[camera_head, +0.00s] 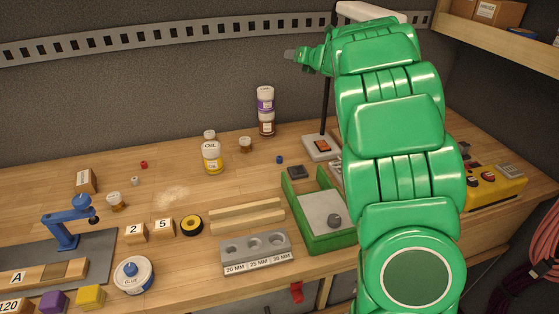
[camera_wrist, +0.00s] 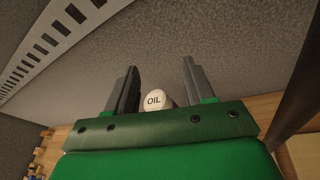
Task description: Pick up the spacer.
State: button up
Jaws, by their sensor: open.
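I cannot tell for sure which item is the spacer. Small candidates on the bench in the head view are a red piece (camera_head: 143,164), a pale ring-like piece (camera_head: 135,181) and a blue piece (camera_head: 280,159). A dark grey round piece (camera_head: 334,221) sits in the green-walled tray (camera_head: 347,241). My gripper (camera_head: 290,54) is high near the back wall, far above the bench. In the wrist view my gripper (camera_wrist: 161,78) has its fingers apart with nothing held. A white cap marked OIL (camera_wrist: 154,100) shows beyond them.
An oil bottle (camera_head: 212,160) and stacked jars (camera_head: 266,110) stand at the back. A grey block with holes (camera_head: 256,254), wooden strips (camera_head: 247,215), a tape roll (camera_head: 191,224) and a glue pot (camera_head: 133,275) lie in front. My arm hides part of the right side.

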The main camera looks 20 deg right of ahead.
jog(key=s+d+m+g+h, duration=0.2)
jog(key=s+m+h, duration=0.1)
jog(key=s+m, duration=0.5)
jog(key=s+d+f+m+g+h, duration=0.1)
jog(key=s+m+g+h, duration=0.15)
jog(key=s+m, duration=0.6)
jog(key=s+d+m+g+h, duration=0.2)
jog(key=s+m+h, duration=0.25)
jog(key=s, duration=0.65)
jog(key=s+a+f+m+g+y, duration=0.2)
jog(key=s+a+f+m+g, duration=0.15)
jog(key=s+a, duration=0.6)
jog(key=s+a+f+m+g+y, duration=0.25)
jog(key=s+a+f+m, duration=0.25)
jog(key=s, duration=0.9)
jog(key=s+a+f+m+g+y, duration=0.2)
jog(key=s+a+f+m+g, duration=0.25)
jog(key=s+a, duration=0.55)
jog(key=n+t+y, duration=0.3)
jog(key=n+t, duration=0.2)
jog(key=n, duration=0.4)
send_over(280, 157)
jog(key=s+d, duration=0.2)
jog(key=s, duration=0.1)
notch_tip(280, 157, down, 8)
jog(key=shift+w+f, duration=0.15)
jog(key=shift+x, duration=3.6)
jog(key=shift+w+y, duration=0.25)
